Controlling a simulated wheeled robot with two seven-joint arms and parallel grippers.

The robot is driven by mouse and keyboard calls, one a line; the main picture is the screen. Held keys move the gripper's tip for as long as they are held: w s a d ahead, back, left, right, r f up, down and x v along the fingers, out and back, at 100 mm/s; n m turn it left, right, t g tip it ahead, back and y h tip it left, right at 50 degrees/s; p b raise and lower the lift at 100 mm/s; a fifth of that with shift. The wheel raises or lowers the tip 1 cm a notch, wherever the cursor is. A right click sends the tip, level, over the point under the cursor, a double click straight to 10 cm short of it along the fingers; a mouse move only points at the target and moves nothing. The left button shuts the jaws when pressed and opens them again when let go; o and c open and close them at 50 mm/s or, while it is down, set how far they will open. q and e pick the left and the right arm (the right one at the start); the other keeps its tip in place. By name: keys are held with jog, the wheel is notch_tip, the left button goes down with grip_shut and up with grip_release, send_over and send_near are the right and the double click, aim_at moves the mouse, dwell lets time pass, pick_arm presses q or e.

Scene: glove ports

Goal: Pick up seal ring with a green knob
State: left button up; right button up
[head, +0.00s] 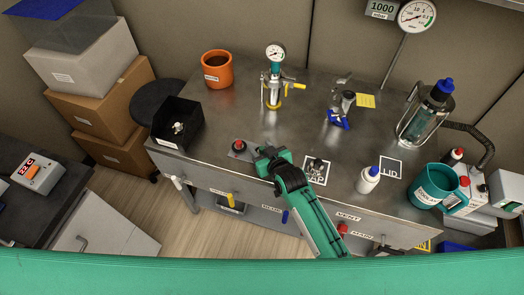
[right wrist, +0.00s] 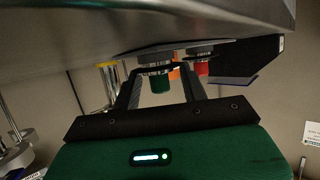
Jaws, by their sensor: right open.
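The seal ring with a green knob (right wrist: 160,84) shows in the right wrist view, its green knob between the two fingers. My right gripper (right wrist: 160,75) is open around the knob; I cannot tell whether either finger touches it. In the head view my right gripper (head: 264,152) is low over the front part of the metal bench and hides the green knob. A similar part with a red knob (head: 239,146) sits just left of the gripper. The red knob also shows in the right wrist view (right wrist: 203,68). My left gripper is not in view.
A black open box (head: 163,142) stands at the bench's left end. An orange pot (head: 217,70), a gauge fitting (head: 273,85) and a blue-handled valve (head: 338,118) stand behind. A white bottle (head: 367,181) and a teal jug (head: 430,190) are on the right.

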jog(key=shift+c, duration=0.3)
jog(key=shift+f, duration=0.1)
grip_shut()
